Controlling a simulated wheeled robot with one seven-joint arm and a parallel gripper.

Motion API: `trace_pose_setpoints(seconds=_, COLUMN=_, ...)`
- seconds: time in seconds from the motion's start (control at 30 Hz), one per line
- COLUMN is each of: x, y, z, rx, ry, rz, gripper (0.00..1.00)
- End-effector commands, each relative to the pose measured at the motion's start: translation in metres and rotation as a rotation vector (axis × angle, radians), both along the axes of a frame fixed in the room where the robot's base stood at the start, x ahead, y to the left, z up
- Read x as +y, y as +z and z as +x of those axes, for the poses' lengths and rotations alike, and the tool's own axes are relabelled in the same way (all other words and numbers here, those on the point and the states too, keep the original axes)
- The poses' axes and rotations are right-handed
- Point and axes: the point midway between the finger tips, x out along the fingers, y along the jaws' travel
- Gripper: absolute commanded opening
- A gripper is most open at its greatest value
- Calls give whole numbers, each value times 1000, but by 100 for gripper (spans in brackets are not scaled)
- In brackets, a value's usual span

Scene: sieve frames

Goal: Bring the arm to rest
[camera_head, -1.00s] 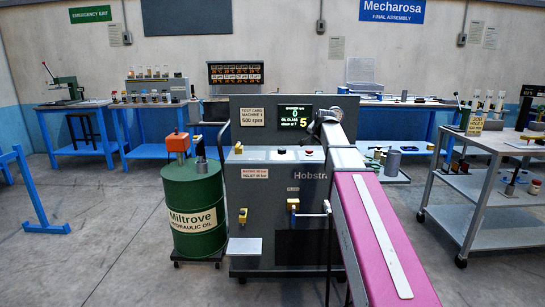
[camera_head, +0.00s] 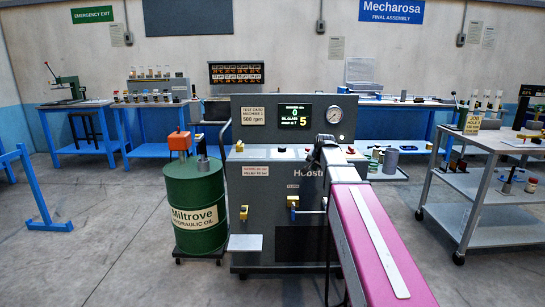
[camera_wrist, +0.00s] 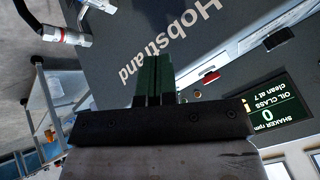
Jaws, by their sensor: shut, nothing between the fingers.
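My gripper (camera_head: 322,150) shows at the end of my pink and grey arm in the head view, in front of the right part of the grey Hobstrand test machine (camera_head: 262,220). It is small and partly hidden by my own wrist there. In the wrist view the green fingers of my gripper (camera_wrist: 153,72) lie side by side, shut, with nothing seen between them. The machine's dark panel (camera_wrist: 215,75) with its lettering fills much of the view beyond the fingers. I cannot tell the exact distance between fingertips and panel.
A green oil drum (camera_head: 195,215) stands left of the machine. A grey trolley (camera_head: 480,215) is at the right. A hose fitting (camera_wrist: 75,38) and a display (camera_wrist: 270,118) show in the wrist view. Blue benches line the back wall. Floor at the left is open.

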Motion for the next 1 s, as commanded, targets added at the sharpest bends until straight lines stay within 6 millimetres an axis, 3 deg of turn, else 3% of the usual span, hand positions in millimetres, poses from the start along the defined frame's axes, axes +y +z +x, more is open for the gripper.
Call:
trace_pose_setpoints(seconds=0.3, x=3, y=-124, z=-100, rx=206, ry=157, rz=-111, gripper=0)
trace_pose_setpoints(seconds=0.6, x=3, y=-224, z=-217, rx=422, ry=350, rz=-197, gripper=0)
trace_pose_setpoints(seconds=0.8, x=3, y=-266, z=-284, rx=538, ry=467, rz=-228, gripper=0)
trace_pose_setpoints(seconds=1.0, x=3, y=-283, z=-313, rx=591, ry=523, rz=-240, gripper=0)
